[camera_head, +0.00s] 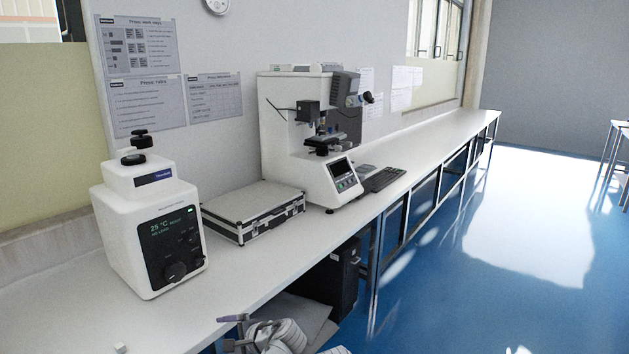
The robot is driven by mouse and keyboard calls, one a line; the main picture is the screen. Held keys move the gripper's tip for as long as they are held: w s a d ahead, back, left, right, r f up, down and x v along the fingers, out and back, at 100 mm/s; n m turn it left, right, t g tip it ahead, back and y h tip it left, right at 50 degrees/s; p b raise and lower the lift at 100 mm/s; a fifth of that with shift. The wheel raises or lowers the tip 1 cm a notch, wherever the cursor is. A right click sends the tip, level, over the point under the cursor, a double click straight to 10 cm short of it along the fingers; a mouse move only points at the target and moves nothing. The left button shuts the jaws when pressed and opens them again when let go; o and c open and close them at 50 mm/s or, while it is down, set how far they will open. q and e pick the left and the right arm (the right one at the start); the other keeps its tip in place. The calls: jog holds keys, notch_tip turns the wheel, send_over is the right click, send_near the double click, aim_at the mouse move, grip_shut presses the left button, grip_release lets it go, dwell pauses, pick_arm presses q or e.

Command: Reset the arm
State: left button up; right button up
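My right gripper (231,332) shows at the bottom centre, with its white arm behind it to the right. Its two fingers point left near the bench's front edge and are apart, with nothing seen between them. Part of this arm is cut off by the lower edge of the picture. My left gripper is not in view.
A white bench (205,318) runs from the lower left to the back right. On it stand a white device with a dark display (147,225), a silver case (255,210), a hardness tester (310,140) and a keyboard (383,179). A small white piece (121,348) lies in front. Blue floor is open at right.

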pick_arm(q)
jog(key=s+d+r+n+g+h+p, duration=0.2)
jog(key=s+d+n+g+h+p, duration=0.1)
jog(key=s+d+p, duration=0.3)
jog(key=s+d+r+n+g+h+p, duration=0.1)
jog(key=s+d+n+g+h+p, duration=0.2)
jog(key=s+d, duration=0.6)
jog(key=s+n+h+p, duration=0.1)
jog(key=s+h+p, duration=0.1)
jog(key=p, duration=0.1)
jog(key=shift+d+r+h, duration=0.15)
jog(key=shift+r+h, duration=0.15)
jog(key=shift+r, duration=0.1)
